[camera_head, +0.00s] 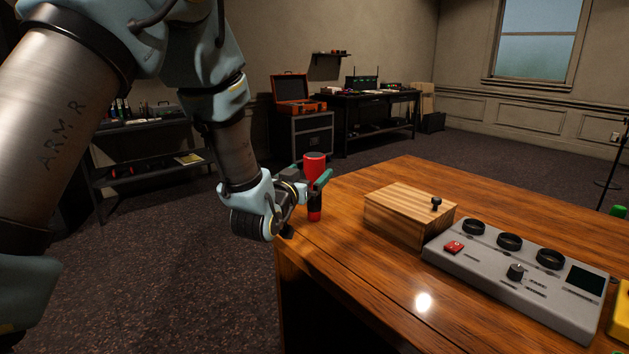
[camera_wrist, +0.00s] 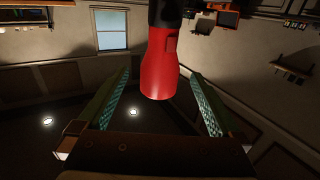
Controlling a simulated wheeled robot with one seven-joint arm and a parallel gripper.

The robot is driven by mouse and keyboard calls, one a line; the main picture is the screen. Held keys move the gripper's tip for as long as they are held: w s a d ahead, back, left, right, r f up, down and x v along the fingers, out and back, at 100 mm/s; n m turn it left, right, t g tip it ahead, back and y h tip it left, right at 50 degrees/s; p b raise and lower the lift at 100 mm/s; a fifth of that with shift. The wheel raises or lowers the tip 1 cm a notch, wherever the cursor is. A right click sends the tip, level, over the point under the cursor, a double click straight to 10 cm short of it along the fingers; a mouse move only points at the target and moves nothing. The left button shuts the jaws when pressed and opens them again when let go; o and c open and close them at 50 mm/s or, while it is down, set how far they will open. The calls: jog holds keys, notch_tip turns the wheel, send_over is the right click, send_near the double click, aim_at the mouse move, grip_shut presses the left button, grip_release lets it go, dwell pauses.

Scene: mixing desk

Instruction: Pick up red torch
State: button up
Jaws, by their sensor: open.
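The red torch (camera_head: 315,165) stands upright near the left edge of the wooden desk, its wide red head up and its black lower part down. My gripper (camera_head: 315,178) is at the torch's height, with its green fingers open on either side of it. In the wrist view the red torch (camera_wrist: 159,68) comes down from the top of the picture, between the two fingers of my gripper (camera_wrist: 158,95). Gaps show between the torch and both fingers in that view. The torch's middle is partly hidden by a finger in the head view.
On the desk (camera_head: 350,268), a wooden box (camera_head: 408,214) with a black knob stands right of the torch. A grey mixing console (camera_head: 520,272) lies further right. A yellow object (camera_head: 621,315) sits at the right edge. The desk's front left is clear.

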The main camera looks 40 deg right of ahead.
jog(key=p+x, duration=0.1)
jog(key=x, duration=0.3)
jog(key=shift+r, duration=0.1)
jog(key=shift+c, duration=0.4)
grip_shut()
dwell(0.4)
